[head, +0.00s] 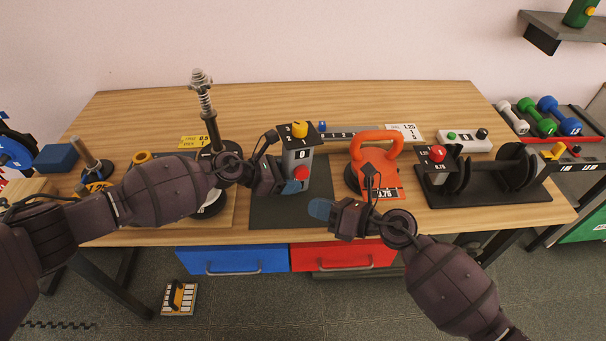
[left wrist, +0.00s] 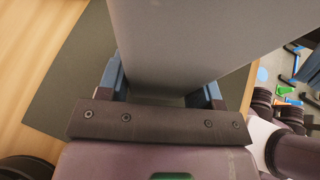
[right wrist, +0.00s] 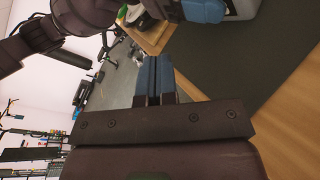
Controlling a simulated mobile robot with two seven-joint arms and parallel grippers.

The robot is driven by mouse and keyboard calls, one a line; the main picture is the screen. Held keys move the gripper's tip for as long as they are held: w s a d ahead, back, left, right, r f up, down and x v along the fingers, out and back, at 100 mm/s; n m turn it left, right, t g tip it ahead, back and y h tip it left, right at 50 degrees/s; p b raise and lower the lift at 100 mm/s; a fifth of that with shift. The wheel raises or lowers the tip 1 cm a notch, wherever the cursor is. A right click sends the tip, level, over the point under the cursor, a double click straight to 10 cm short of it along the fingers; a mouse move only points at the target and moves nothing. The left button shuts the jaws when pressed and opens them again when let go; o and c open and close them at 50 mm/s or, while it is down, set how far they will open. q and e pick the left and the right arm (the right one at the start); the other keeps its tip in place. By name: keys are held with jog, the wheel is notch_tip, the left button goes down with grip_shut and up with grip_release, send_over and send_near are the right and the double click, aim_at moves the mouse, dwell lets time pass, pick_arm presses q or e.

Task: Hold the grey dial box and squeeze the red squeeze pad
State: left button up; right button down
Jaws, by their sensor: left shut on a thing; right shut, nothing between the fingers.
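The grey dial box (head: 294,156) stands upright on a dark mat (head: 262,215) near the table's middle. My left gripper (head: 278,178) is shut on the box from the left; in the left wrist view the box's grey side (left wrist: 185,40) lies between the fingers. My right gripper (head: 320,209) is shut and empty, in front of and below the pad, apart from it. Its closed blue fingertips show in the right wrist view (right wrist: 153,72).
An orange kettlebell (head: 375,160) stands right of the box. A black dumbbell stand (head: 480,190) with a red-knobbed box is farther right. A spring post (head: 205,105) and weight plates stand left. Blue (head: 232,260) and red (head: 345,256) drawers are under the front edge.

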jog(key=shift+w+a, duration=0.25)
jog(key=shift+w, duration=0.55)
jog(key=shift+w+a, duration=0.25)
jog(key=shift+w, duration=0.6)
jog(key=shift+w+a, duration=0.25)
jog(key=shift+w, duration=0.55)
jog(key=shift+w+a, duration=0.1)
jog(key=shift+w, duration=0.3)
jog(key=shift+w+a, duration=0.25)
jog(key=shift+w, duration=0.5)
dwell(1.6)
jog(key=shift+s, duration=0.1)
jog(key=shift+s+d, duration=0.2)
jog(key=shift+s, duration=0.35)
jog(key=shift+s+d, duration=0.15)
jog(key=shift+s, duration=0.35)
jog(key=shift+s+d, duration=0.25)
jog(key=shift+s, duration=0.55)
jog(key=shift+s+d, duration=0.25)
jog(key=shift+s, duration=0.55)
jog(key=shift+s+d, duration=0.25)
jog(key=shift+s, duration=0.55)
